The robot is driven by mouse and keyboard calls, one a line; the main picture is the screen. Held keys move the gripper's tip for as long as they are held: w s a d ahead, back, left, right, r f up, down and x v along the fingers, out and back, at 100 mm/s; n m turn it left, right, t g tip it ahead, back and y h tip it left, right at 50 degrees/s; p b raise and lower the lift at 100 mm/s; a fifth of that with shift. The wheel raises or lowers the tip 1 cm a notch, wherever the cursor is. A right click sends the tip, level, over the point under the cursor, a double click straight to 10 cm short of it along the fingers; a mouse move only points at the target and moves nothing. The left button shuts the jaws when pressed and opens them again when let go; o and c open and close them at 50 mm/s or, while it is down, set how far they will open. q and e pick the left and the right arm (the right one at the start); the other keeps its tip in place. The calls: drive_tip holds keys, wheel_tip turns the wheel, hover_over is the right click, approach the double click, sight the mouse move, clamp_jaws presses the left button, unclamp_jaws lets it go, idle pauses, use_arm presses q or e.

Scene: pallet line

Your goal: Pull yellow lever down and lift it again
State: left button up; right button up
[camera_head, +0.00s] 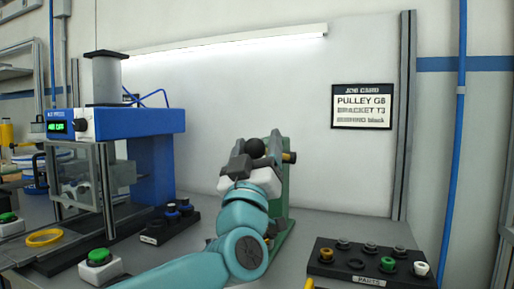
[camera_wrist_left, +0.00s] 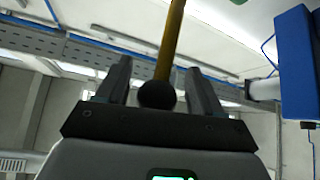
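The yellow lever shows in the left wrist view as a yellow rod (camera_wrist_left: 172,42) ending in a black ball knob (camera_wrist_left: 157,94). In the head view the black knob (camera_head: 255,148) is at the green stand (camera_head: 280,180), whose lower part is partly hidden by my arm. My left gripper (camera_head: 243,163) is in front of the stand, close to the knob. In the left wrist view the gripper's fingers (camera_wrist_left: 160,80) are apart, with the knob between them and a gap visible on each side.
A blue press (camera_head: 150,125) stands at the left. A green button box (camera_head: 100,266) and a yellow ring (camera_head: 44,238) lie near it. A black parts tray (camera_head: 318,266) with several pieces is at the front right. A job card (camera_head: 362,106) hangs on the wall.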

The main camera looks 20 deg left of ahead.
use_arm(q)
drive_tip(key=shift+s, duration=0.1)
drive_tip(key=b+v, duration=0.1)
drive_tip(key=v, duration=1.5)
drive_tip(key=shift+f+b, duration=0.25)
drive_tip(key=shift+b, duration=0.1)
